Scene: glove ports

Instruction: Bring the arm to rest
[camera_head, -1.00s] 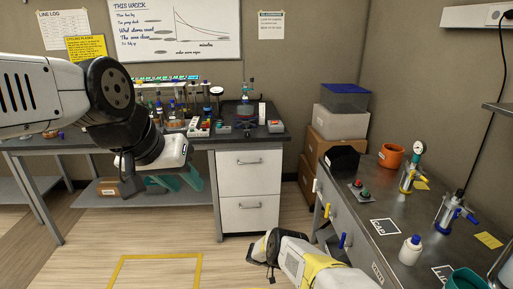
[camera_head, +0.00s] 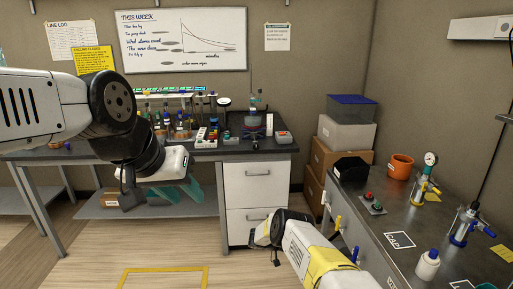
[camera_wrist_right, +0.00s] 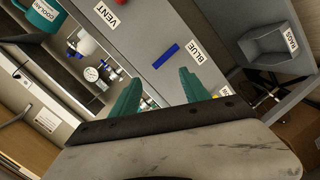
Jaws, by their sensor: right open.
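My left arm comes in from the left of the head view. Its gripper (camera_head: 182,200) hangs in front of the back workbench, its teal fingers apart with nothing visible between them. My right arm (camera_head: 310,250), white and yellow, is folded low at the bottom centre of the head view, beside the right bench; its fingers cannot be made out there. In the right wrist view my right gripper (camera_wrist_right: 155,88) is open and empty. Its two teal fingers stand in front of a grey panel (camera_wrist_right: 140,45) with VENT and BLUE labels and a blue bar (camera_wrist_right: 166,55).
The right bench (camera_head: 405,213) carries an orange pot (camera_head: 400,167), a gauge fixture (camera_head: 428,178), a blue-handled fixture (camera_head: 465,225) and a white bottle (camera_head: 428,265). Boxes (camera_head: 345,134) are stacked in the corner. The back workbench (camera_head: 258,145) holds glassware. Floor in the middle is clear.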

